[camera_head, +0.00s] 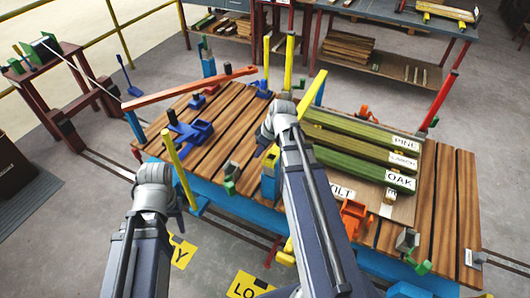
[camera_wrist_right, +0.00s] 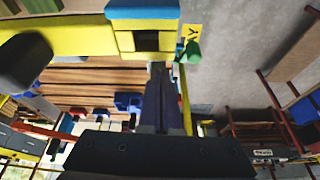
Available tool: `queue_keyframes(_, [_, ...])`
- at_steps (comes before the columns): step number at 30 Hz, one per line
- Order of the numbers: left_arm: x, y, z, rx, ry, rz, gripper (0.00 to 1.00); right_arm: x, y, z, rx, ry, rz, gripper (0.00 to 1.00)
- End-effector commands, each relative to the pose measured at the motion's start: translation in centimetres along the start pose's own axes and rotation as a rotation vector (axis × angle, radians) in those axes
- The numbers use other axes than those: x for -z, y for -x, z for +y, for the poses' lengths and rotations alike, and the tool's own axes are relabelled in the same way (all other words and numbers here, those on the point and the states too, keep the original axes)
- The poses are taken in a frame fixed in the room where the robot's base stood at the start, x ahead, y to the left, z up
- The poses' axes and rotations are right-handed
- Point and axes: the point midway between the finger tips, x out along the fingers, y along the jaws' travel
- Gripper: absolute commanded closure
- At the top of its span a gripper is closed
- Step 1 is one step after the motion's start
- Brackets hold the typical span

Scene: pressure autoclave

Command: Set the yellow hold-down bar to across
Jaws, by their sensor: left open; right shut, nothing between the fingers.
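A yellow bar (camera_head: 314,92) slants up and right behind my right wrist in the head view. It lines up with a blue-and-yellow post (camera_head: 270,168) at the near side of the bench, but my wrist hides the stretch between. In the right wrist view a broad yellow bar (camera_wrist_right: 75,44) runs left from a blue-and-yellow block with a dark opening (camera_wrist_right: 147,40). My right gripper (camera_wrist_right: 158,70) is shut and empty, its tips just below that opening; touching cannot be told. My left gripper (camera_head: 150,170) is open near the bench's left edge, its fingers mostly hidden.
Green timbers (camera_head: 350,150) labelled PINE, LARCH and OAK lie right of my right wrist. An orange lever (camera_head: 190,88) stretches over the bench's far left. A thin yellow post (camera_head: 173,165) stands near my left gripper. Bare slats (camera_head: 225,125) lie between my wrists.

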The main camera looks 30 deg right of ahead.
Motion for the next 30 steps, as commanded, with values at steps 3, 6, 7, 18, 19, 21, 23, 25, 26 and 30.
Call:
queue_keyframes(3, [-0.1, 1.7, -0.2, 0.0, 0.0, 0.0, 0.5, 1.7, 1.3, 0.0, 0.0, 0.0, 0.01, 1.0])
queue_keyframes(6, [-0.2, 3.3, -0.3, 0.0, 0.0, 0.0, 0.5, 1.8, 3.0, 0.1, 0.0, 0.001, 0.012, 1.0])
queue_keyframes(7, [-0.2, 3.8, -0.4, 0.0, 0.0, 0.0, 0.5, 1.8, 3.5, 0.1, 0.0, 0.001, 0.012, 1.0])
queue_keyframes(18, [-0.5, 8.8, -0.8, 0.0, -0.001, 0.0, 0.5, 2.0, 8.8, 0.4, 0.001, 0.002, 0.013, 1.0])
queue_keyframes(19, [-0.5, 9.0, -0.9, 0.0, -0.001, 0.0, 0.5, 2.0, 9.1, 0.4, 0.001, 0.002, 0.013, 1.0])
queue_keyframes(21, [-0.5, 9.4, -0.9, 0.0, -0.002, 0.0, 0.5, 2.0, 9.4, 0.4, 0.001, 0.002, 0.014, 1.0])
queue_keyframes(23, [-0.6, 9.5, -0.9, 0.0, -0.002, 0.0, 0.5, 2.0, 9.6, 0.4, 0.001, 0.003, 0.014, 1.0])
queue_keyframes(25, [-0.6, 9.5, -0.9, 0.0, -0.002, 0.0, 0.5, 1.9, 9.6, 0.4, 0.001, 0.003, 0.014, 1.0])
queue_keyframes(26, [-0.6, 9.4, -0.9, 0.0, -0.002, 0.0, 0.5, 1.9, 9.6, 0.4, 0.001, 0.003, 0.014, 1.0])
queue_keyframes(30, [-0.5, 9.4, -0.9, 0.0, -0.002, 0.0, 0.5, 1.9, 9.5, 0.5, 0.001, 0.003, 0.014, 1.0])
